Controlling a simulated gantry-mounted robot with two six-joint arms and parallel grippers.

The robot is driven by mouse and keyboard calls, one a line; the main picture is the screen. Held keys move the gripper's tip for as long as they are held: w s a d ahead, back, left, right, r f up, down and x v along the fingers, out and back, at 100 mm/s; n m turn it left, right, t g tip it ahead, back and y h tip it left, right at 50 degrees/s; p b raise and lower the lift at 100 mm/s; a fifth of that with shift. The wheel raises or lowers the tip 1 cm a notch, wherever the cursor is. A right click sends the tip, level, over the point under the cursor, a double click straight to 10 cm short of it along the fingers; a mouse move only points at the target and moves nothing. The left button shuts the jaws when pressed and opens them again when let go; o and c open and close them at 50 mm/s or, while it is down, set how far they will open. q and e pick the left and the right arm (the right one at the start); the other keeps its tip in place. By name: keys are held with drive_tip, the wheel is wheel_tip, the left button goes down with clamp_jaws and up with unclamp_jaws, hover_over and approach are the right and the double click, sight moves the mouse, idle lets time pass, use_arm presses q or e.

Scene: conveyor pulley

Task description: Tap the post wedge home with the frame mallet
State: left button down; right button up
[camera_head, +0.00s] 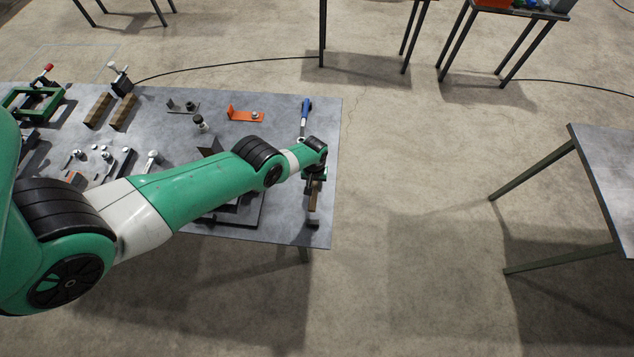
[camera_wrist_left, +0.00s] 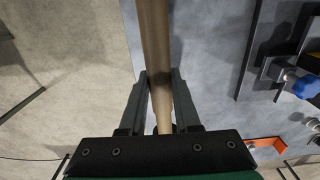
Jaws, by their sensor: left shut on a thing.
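My left gripper (camera_head: 314,174) is at the right end of the grey metal table (camera_head: 290,229), pointing down. In the left wrist view its two dark fingers (camera_wrist_left: 160,80) are shut on a long brown wooden handle (camera_wrist_left: 154,30), which passes straight between them. In the head view the handle (camera_head: 313,200) runs toward the near edge and ends in a dark head (camera_head: 313,222), which looks like the frame mallet. Whether it touches the tabletop I cannot tell. I cannot pick out the post wedge; my arm covers part of the table. My right gripper is not in view.
A blue-handled tool (camera_head: 305,112) lies just beyond the gripper. An orange bracket (camera_head: 246,115) and small metal fittings (camera_head: 183,106) lie left of it. Wooden blocks (camera_head: 98,110) and a green frame (camera_head: 16,101) are at the far left. Right of the table is open floor.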

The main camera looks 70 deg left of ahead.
sight(314, 185)
use_arm(q)
drive_tip(key=shift+r+p, duration=1.9)
drive_tip(key=shift+r, duration=0.35)
drive_tip(key=shift+f, duration=0.1)
drive_tip(key=shift+a, duration=0.1)
